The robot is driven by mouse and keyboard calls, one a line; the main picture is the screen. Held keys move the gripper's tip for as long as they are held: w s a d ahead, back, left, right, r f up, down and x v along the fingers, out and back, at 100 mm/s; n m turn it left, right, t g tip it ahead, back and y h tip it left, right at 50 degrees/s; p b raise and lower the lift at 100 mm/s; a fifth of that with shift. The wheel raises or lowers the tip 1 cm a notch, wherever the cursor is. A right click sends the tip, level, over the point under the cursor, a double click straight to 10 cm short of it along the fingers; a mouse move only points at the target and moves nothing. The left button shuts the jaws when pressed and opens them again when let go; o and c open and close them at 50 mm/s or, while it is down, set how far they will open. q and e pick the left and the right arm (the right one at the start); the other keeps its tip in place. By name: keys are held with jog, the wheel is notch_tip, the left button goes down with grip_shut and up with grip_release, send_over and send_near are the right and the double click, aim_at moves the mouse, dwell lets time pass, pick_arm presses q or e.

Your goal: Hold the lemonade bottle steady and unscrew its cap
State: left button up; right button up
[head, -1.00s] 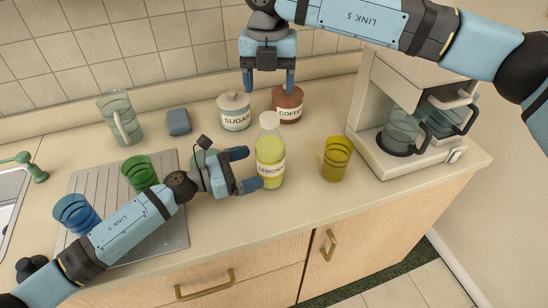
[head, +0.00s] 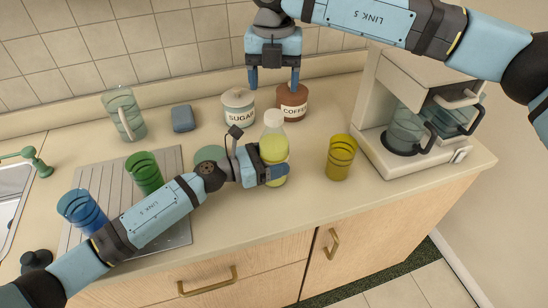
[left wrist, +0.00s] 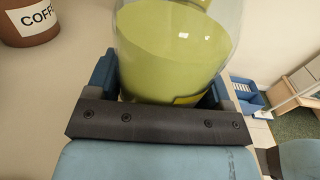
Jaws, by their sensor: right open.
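The lemonade bottle (head: 274,148), clear with yellow-green liquid and a pale cap (head: 272,117), stands upright on the counter. My left gripper (head: 270,166) reaches it from the left, one finger across its front and the other hidden behind. In the left wrist view the bottle (left wrist: 175,55) fills the space between the fingers of my left gripper (left wrist: 160,90), which is shut on it. The label is mostly covered. My right gripper (head: 273,82) points down, open and empty, above and behind the cap, apart from it.
Sugar (head: 238,105) and coffee (head: 292,102) jars stand behind the bottle. A yellow cup (head: 340,157) and coffee machine (head: 385,125) are to the right. Green (head: 144,172) and blue (head: 82,210) cups, a glass pitcher (head: 125,115) and a grey-blue block (head: 183,119) are left.

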aim_at(274, 114)
pick_arm(q)
jog(key=c, duration=0.6)
jog(key=shift+c, duration=0.2)
pick_arm(e)
jog(key=m, duration=0.4)
jog(key=shift+f, duration=0.15)
notch_tip(274, 114, down, 8)
jog(key=shift+r, duration=0.15)
jog(key=c, duration=1)
